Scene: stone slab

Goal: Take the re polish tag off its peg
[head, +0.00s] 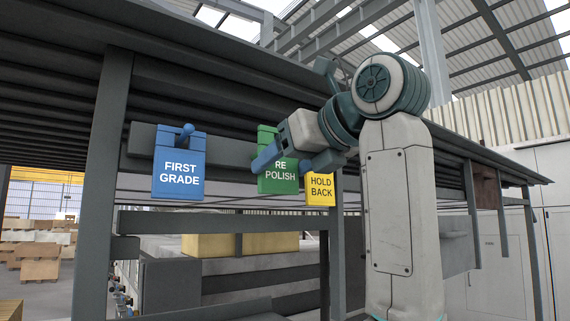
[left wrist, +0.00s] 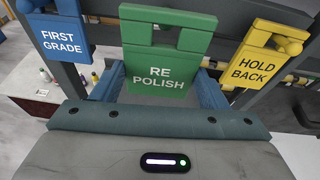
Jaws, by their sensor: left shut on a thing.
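The green RE POLISH tag (head: 283,180) hangs upright in the head view between a blue tag and a yellow tag. My left gripper (head: 281,164) is in front of it and covers part of its upper face. In the left wrist view the green tag (left wrist: 158,72) faces the camera. The two blue fingers of my left gripper (left wrist: 158,88) stand at its left and right sides, shut on it. The green peg is not clearly seen, so I cannot tell whether the tag is still on it. My right gripper is not in view.
The blue FIRST GRADE tag (head: 180,168) hangs on its peg at the left. The yellow HOLD BACK tag (head: 320,188) hangs close at the right, also shown in the left wrist view (left wrist: 248,66). A grey post (head: 100,180) stands at the left.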

